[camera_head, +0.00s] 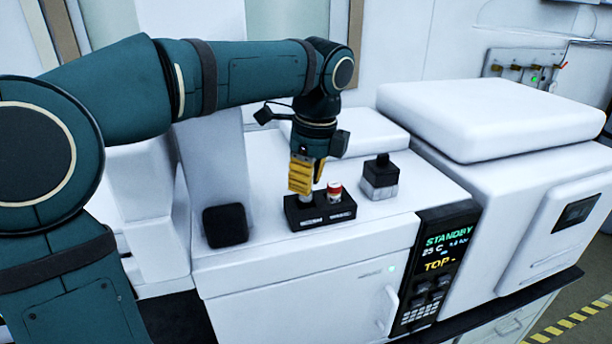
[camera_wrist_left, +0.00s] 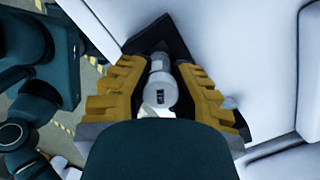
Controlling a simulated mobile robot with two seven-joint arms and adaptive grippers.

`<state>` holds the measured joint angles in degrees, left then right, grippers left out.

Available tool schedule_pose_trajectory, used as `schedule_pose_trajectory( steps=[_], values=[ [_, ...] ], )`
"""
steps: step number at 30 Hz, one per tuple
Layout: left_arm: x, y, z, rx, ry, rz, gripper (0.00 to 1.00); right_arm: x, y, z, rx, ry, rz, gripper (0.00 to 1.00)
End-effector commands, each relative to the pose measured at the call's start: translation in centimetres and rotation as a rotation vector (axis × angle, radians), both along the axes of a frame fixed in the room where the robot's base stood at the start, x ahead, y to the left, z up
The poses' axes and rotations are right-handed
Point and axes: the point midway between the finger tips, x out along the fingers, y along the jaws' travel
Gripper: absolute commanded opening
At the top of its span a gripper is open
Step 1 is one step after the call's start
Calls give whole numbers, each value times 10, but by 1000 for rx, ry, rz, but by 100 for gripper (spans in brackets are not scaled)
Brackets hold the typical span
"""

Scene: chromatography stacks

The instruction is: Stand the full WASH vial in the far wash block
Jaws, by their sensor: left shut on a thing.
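My left gripper (camera_head: 303,182), with yellow fingers, points down over the left part of a black two-place block (camera_head: 322,215) with white labels. The gripper is shut on a pale vial (camera_wrist_left: 161,88) with a small dark label, seen between both fingers in the left wrist view. In the head view the fingers hide most of this vial; I cannot tell whether its base is seated in the block. A red-and-white-capped vial (camera_head: 335,191) stands in the block's right place, beside the fingers. I cannot read which label says WASH. My right gripper is not in view.
A small block with a black top and grey base (camera_head: 380,178) stands behind and right on the white instrument top. A black square pad (camera_head: 225,225) is at the left. The instrument display (camera_head: 447,258) reads STANDBY. A taller white unit (camera_head: 490,118) stands at right.

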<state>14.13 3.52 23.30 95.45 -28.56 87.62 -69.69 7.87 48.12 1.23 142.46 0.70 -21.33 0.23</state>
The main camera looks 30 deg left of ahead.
Motion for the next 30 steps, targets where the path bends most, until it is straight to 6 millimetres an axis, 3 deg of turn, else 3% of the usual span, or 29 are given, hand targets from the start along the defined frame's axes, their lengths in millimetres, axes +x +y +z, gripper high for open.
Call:
schedule_pose_trajectory(
  steps=[11,30],
  values=[
    [0,0,-2,0,0,1,0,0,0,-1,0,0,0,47],
    [0,0,-22,0,0,1,0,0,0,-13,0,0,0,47]
  ],
)
